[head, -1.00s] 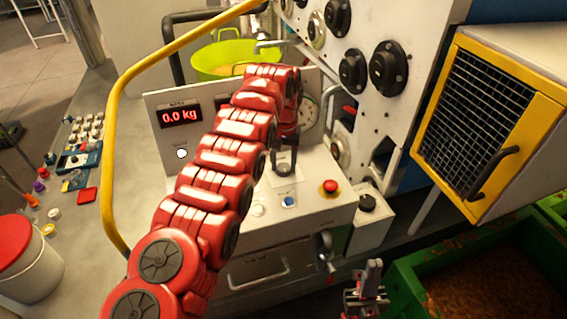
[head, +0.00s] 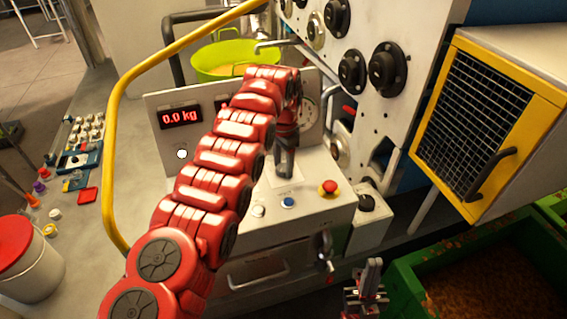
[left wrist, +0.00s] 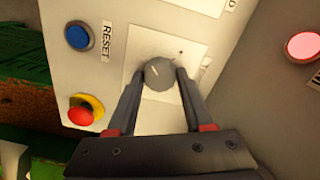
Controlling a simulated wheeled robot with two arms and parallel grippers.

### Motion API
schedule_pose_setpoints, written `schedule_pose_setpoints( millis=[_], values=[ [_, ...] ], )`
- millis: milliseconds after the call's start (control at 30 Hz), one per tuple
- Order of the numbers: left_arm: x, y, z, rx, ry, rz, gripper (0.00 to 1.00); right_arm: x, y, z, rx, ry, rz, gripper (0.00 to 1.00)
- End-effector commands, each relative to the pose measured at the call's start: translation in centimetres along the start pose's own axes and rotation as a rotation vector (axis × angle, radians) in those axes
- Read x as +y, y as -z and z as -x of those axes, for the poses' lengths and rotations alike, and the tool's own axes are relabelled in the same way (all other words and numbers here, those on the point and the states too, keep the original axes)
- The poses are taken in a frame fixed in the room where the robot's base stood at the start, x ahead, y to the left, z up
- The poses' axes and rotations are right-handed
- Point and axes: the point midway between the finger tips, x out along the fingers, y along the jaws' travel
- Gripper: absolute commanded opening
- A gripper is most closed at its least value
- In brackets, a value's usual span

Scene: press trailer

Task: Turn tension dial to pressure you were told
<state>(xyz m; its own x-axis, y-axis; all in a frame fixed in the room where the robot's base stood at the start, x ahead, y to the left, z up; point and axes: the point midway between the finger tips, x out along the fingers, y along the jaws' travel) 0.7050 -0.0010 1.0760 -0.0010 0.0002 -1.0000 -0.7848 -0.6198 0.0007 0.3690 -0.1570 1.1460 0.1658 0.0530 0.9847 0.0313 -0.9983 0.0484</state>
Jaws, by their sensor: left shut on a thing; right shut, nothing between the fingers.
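The tension dial (left wrist: 159,74) is a round grey knob with a pale pointer line on a white plate in the left wrist view. My left gripper (left wrist: 158,78) is shut on it, one dark finger on each side. In the head view my left gripper (head: 284,165) points down at the sloped control panel (head: 315,207), and the dial is hidden behind its fingers. The red display (head: 181,116) reads 0.0 kg. My right gripper (head: 373,272) is shut and empty, low in the head view, in front of the panel and apart from it.
A red emergency button (head: 328,187) and a blue RESET button (head: 288,202) sit near the dial. A yellow rail (head: 112,150) curves at the left. A yellow-framed mesh guard (head: 480,112) and a green crate (head: 410,275) stand at the right.

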Motion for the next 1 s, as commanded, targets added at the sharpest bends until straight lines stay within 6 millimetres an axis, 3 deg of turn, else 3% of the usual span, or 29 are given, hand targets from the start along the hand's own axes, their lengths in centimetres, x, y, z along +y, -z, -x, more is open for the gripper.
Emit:
schedule_pose_setpoints(
  millis=[633, 667, 800, 1000],
  values=[
    [-0.02, -0.05, -0.02, -0.001, -0.001, -0.051, 0.0, 0.0, 0.0, -0.04, 0.0, 0.0, 0.0, 0.0],
    [-0.02, -0.05, -0.02, -0.001, -0.001, -0.051, 0.55, 0.0, 0.01, -0.04, 0.0, 0.0, 0.0, 0.0],
    [-0.03, -0.04, -0.01, -0.001, 0.0, -0.05, 0.8, 0.0, 0.01, -0.05, 0.0, 0.0, 0.0, 0.0],
    [-0.03, -0.03, -0.01, 0.0, 0.0, -0.05, 0.81, 0.0, 0.01, -0.04, 0.0, 0.0, 0.0, 0.0]
  ],
)
